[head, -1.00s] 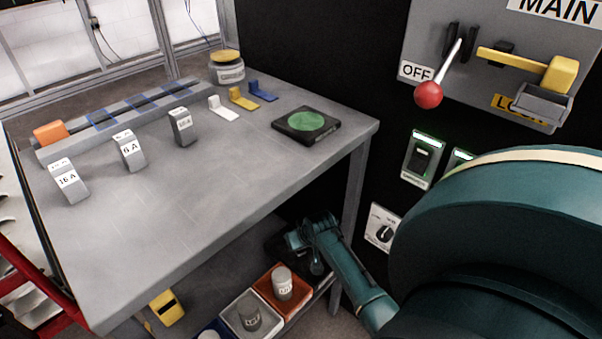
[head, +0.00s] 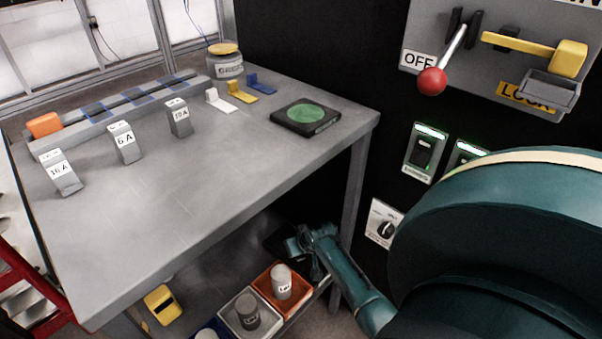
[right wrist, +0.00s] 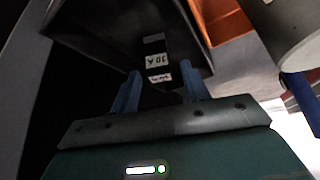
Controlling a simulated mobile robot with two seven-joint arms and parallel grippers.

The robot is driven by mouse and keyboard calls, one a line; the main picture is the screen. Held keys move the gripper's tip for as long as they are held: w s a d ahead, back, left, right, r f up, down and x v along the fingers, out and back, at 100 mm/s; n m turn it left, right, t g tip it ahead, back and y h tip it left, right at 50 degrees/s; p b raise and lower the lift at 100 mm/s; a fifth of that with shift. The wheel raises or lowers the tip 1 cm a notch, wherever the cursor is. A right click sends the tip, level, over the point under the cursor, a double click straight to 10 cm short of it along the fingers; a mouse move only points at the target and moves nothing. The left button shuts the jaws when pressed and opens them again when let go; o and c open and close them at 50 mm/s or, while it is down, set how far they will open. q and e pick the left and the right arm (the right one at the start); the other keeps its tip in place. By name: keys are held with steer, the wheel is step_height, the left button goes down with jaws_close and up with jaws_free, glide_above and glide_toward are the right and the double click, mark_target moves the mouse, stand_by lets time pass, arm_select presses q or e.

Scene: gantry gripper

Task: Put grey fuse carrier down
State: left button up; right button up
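In the right wrist view, a dark carrier-like piece with white labels (right wrist: 157,62), apparently reading "30 A", lies inside a black bin (right wrist: 95,22). My right gripper (right wrist: 160,82) has its two blue fingers spread, one on each side of the piece's near end, with gaps visible. In the head view my right gripper (head: 298,246) reaches low under the table edge at the black bin; its fingertips are hard to make out there. Three grey fuse carriers stand on the table: 16 A (head: 62,174), 6 A (head: 125,143) and one at the back (head: 180,118). My left gripper is out of view.
The grey table (head: 190,190) lies above my right gripper. On the lower shelf, an orange bin (head: 262,285) and a white bin (head: 228,318) hold cylinders. A green-topped black pad (head: 306,116) sits at the table's right corner. A switch panel (head: 490,60) is at right.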

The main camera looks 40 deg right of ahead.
steer(key=shift+r, duration=0.25)
steer(key=p+v, duration=0.6)
steer(key=v, duration=0.5)
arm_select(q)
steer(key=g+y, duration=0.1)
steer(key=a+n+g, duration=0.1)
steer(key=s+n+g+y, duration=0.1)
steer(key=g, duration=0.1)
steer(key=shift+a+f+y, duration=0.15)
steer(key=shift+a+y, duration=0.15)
arm_select(e)
steer(key=s+a+r+n+t+y, duration=0.3)
steer(key=a+r, duration=0.6)
steer(key=a, duration=0.3)
steer(key=s+a+r+n+t+y, duration=0.4)
steer(key=a+r, duration=0.5)
steer(key=a, duration=0.4)
steer(key=shift+s+r+n, duration=0.2)
steer(key=shift+s+n, duration=0.6)
steer(key=shift+s, duration=0.1)
steer(key=shift+r, duration=0.1)
